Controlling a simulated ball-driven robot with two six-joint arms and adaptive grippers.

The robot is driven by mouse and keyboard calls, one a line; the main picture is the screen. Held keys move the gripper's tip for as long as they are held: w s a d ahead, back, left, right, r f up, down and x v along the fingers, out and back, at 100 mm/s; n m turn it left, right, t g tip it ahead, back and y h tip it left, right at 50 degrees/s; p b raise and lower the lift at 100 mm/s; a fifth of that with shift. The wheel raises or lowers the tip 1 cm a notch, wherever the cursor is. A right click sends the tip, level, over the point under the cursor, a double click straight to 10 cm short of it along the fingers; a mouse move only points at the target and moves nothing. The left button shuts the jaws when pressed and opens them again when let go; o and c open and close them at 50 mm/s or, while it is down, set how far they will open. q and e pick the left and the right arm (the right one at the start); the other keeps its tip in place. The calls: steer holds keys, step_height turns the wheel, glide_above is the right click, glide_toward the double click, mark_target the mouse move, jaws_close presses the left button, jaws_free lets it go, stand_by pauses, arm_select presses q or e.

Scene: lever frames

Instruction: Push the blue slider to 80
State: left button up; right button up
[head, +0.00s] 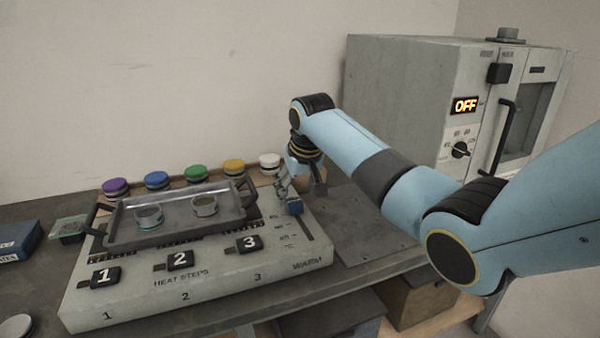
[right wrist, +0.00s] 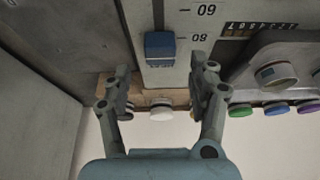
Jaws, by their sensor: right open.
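The blue slider (head: 294,207) sits at the far part of its slot on the right side of the pale control box (head: 215,285). In the right wrist view, which shows the box upside down, the blue slider (right wrist: 160,46) is beside the 80 mark; its exact alignment is hard to tell. My right gripper (head: 297,187) is right at the slider. In the right wrist view my right gripper (right wrist: 160,68) is open, with one finger to each side of the slider's near end; contact cannot be told. My left gripper is not in view.
A handled metal tray (head: 178,228) with small tins lies on the box, left of the slider. Coloured knobs, including a white one (head: 269,160), line the back. Black switches (head: 180,260) numbered 1 to 3 are in front. A grey oven (head: 395,105) reading OFF stands behind right.

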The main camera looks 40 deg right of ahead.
steer(key=v, duration=0.7)
steer(key=shift+r, duration=0.2)
steer(key=shift+s, duration=0.15)
